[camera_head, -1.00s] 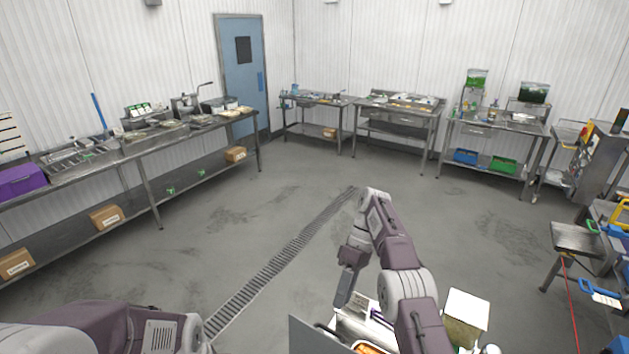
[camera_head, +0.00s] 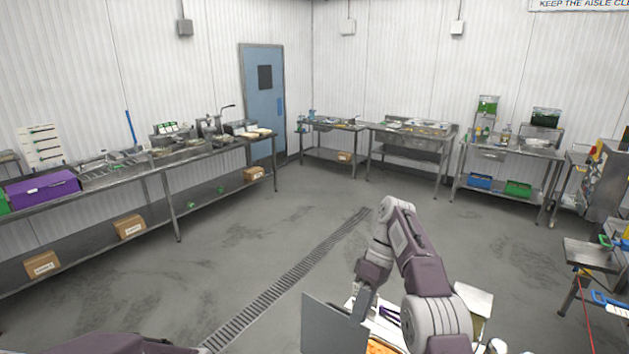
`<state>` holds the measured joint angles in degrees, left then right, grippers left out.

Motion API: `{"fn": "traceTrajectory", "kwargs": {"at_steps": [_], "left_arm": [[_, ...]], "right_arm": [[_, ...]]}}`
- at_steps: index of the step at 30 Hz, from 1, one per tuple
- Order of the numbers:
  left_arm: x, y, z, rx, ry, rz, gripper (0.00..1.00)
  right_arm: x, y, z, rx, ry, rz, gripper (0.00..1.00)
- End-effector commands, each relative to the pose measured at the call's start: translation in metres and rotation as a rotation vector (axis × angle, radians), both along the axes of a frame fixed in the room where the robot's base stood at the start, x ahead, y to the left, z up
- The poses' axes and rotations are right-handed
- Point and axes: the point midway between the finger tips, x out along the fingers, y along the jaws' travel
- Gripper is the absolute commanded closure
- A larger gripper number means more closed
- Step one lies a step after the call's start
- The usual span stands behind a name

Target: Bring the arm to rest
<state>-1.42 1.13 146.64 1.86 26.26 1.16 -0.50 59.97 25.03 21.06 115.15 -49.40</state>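My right arm reaches in from the bottom right, and its gripper (camera_head: 363,302) points down above a cluster of items at the bottom edge. The fingers are seen nearly edge-on, so I cannot tell whether they are open or shut. A flat grey panel (camera_head: 332,326) stands just left of the fingers in the picture; whether they touch it is unclear. Only a purple-grey link of my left arm shows at the bottom left edge. The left gripper is out of view.
A long steel bench (camera_head: 160,163) with a purple bin (camera_head: 42,190) runs along the left. More steel tables stand at the back, near a blue door (camera_head: 264,100). A small steel stand (camera_head: 590,254) is at the right. The middle floor, with a drain grate (camera_head: 290,280), is clear.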

Motion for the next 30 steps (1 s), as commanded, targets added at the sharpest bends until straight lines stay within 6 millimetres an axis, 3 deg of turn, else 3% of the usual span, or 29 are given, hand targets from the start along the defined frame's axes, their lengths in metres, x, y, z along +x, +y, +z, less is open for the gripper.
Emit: {"fn": "traceTrajectory", "kwargs": {"at_steps": [1, 7, 11, 15, 21, 24, 27, 30], "left_arm": [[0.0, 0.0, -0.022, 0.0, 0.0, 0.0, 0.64], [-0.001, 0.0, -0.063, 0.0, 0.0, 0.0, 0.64], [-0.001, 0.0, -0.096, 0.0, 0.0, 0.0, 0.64], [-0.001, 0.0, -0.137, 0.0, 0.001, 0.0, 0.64], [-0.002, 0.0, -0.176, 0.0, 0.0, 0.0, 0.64], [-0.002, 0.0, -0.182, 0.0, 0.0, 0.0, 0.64], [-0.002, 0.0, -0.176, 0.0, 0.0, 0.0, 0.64], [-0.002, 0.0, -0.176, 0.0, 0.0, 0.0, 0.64]], "right_arm": [[-0.006, 0.0, -0.009, -0.004, 0.0, 0.0, 0.67], [-0.03, -0.003, -0.021, -0.038, -0.004, -0.035, 0.67], [-0.052, -0.007, -0.047, -0.086, -0.013, -0.11, 0.67], [-0.088, -0.017, -0.099, -0.177, -0.035, -0.252, 0.67], [-0.158, -0.042, -0.192, -0.333, -0.084, -0.503, 0.67], [-0.195, -0.055, -0.234, -0.4, -0.114, -0.629, 0.67], [-0.224, -0.066, -0.262, -0.45, -0.137, -0.744, 0.67], [-0.23, -0.073, -0.283, -0.465, -0.182, -0.858, 0.67]]}}
